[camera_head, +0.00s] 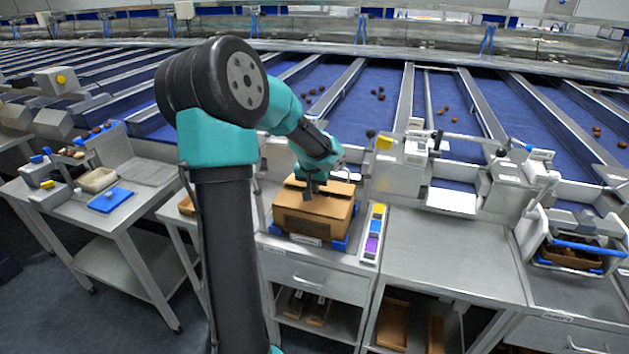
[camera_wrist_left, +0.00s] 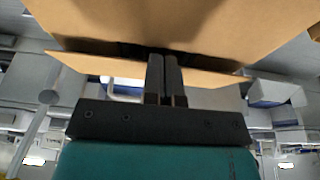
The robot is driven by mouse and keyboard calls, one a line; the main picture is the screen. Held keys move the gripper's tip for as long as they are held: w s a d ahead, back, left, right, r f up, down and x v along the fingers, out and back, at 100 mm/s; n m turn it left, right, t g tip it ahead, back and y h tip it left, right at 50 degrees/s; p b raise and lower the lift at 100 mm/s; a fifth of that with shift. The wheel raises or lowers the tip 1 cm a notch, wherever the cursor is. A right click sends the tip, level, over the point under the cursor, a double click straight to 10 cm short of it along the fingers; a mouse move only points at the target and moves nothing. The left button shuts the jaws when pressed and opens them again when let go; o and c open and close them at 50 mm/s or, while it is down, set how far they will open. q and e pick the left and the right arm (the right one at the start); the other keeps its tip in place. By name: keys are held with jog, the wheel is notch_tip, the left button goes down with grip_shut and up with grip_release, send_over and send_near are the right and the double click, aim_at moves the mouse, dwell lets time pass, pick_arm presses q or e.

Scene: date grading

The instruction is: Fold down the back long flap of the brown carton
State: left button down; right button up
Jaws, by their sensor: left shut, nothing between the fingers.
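The brown carton (camera_head: 313,216) stands on the metal bench, held in a blue-cornered fixture. My left gripper (camera_head: 308,195) is shut and empty, reaching down at the carton's top. In the left wrist view the gripper fingers (camera_wrist_left: 165,72) are pressed together, overlapping a long narrow cardboard flap (camera_wrist_left: 100,64). The fingertips end at a dark gap between this flap and a broad carton panel (camera_wrist_left: 180,20). Whether the fingers touch the flap is unclear. My arm hides part of the carton's back in the head view. My right gripper is not in view.
A strip with yellow, blue and purple blocks (camera_head: 374,232) lies just right of the carton. The bench right of it (camera_head: 440,250) is bare. A metal sorting machine with blue lanes (camera_head: 375,105) stands behind. A blue-framed tray (camera_head: 573,252) is at far right.

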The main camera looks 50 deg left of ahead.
pick_arm(q)
jog(key=shift+s+f, duration=0.1)
jog(key=shift+f, duration=0.1)
dwell(0.3)
jog(key=shift+r, duration=0.15)
jog(key=shift+r, duration=0.65)
jog(key=shift+r, duration=0.5)
jog(key=r, duration=0.3)
jog(key=shift+w+a+r, duration=0.1)
jog(key=shift+w+r, duration=0.1)
jog(key=shift+r, duration=0.15)
jog(key=s+d+r, duration=0.3)
jog(key=s+r, duration=0.1)
jog(key=r, duration=0.3)
jog(key=shift+s+d+r, duration=0.15)
jog(key=shift+s+r, duration=0.05)
jog(key=shift+s, duration=0.1)
